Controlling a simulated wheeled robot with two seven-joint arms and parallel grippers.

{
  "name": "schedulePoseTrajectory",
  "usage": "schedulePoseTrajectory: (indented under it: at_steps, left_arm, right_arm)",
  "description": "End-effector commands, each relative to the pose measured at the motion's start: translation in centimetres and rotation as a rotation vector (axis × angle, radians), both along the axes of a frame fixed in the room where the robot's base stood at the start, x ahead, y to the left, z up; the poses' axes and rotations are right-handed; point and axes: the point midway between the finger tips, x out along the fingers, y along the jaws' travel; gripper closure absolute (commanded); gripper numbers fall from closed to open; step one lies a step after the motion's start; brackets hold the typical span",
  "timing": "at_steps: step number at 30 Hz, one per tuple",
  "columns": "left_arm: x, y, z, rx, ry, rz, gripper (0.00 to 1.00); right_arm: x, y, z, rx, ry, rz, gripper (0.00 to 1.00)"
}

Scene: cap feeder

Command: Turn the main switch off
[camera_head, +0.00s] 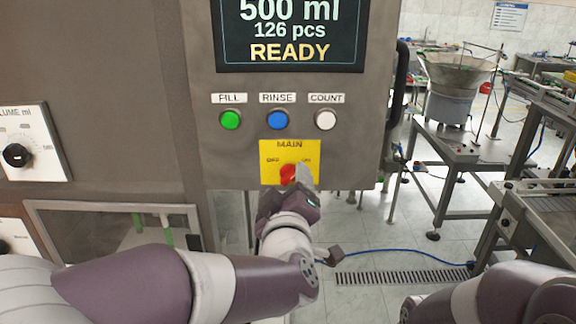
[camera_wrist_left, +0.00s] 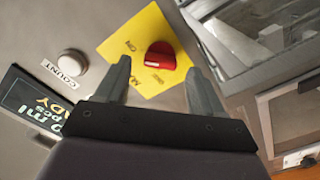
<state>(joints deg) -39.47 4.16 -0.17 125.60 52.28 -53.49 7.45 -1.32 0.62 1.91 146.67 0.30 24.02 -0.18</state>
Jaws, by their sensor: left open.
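The main switch is a red knob (camera_head: 288,173) on a yellow plate (camera_head: 268,150) marked MAIN, with OFF on the left and ON on the right. My left gripper (camera_head: 302,176) is at the lower right of the knob and partly covers it and the ON mark. In the left wrist view the red knob (camera_wrist_left: 161,48) shows between and just beyond the two open fingertips, with a small white mark on it. The fingers hold nothing, and I cannot tell whether they touch the knob. Which way the knob points is unclear. My right gripper is out of view.
Above the plate are a green FILL button (camera_head: 230,120), a blue RINSE button (camera_head: 277,120) and a white COUNT button (camera_head: 325,120). The screen (camera_head: 290,35) reads READY. A black handle (camera_head: 398,80) stands at the panel's right edge. A bowl feeder (camera_head: 457,85) stands behind right.

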Motion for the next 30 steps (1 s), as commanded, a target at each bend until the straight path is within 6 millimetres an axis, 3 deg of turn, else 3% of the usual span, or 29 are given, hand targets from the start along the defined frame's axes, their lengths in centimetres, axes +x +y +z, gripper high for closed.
schedulePoseTrajectory:
  at_steps: [6,14,15,20,30]
  left_arm:
    - [2.2,0.0,0.1,0.001,0.0,0.0,0.32]
    - [2.4,0.0,0.0,0.0,-0.001,-0.001,0.32]
    - [2.4,0.0,0.0,0.0,-0.001,-0.001,0.35]
    - [2.4,0.0,0.0,0.0,-0.001,-0.001,0.87]
    - [2.3,0.0,-0.4,-0.037,-0.001,0.0,0.88]
  right_arm:
    - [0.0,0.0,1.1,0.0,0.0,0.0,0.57]
    - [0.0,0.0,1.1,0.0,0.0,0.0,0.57]
    - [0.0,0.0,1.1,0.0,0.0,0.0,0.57]
    - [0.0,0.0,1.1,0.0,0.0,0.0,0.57]
    - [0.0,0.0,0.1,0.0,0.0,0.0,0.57]
